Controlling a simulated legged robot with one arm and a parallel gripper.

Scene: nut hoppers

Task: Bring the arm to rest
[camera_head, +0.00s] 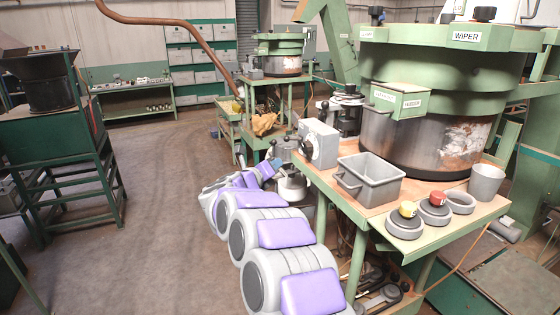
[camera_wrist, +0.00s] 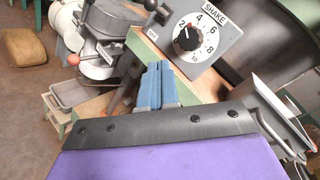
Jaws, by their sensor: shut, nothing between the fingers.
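My arm reaches forward from the bottom of the head view, its grey and purple links running along the left side of the green hopper table (camera_head: 345,205). My gripper (camera_head: 268,168) is at the far end of the arm, near the table's far left corner. In the wrist view my gripper's blue fingers (camera_wrist: 158,86) are together, with nothing between them. They point toward the table edge just left of and below the grey SHAKE dial box (camera_wrist: 200,42). The dial box also shows in the head view (camera_head: 320,146). The fingers appear apart from it.
A metal pot-like device (camera_head: 292,180) stands close beside my gripper. Open floor (camera_head: 165,225) lies left of my arm.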

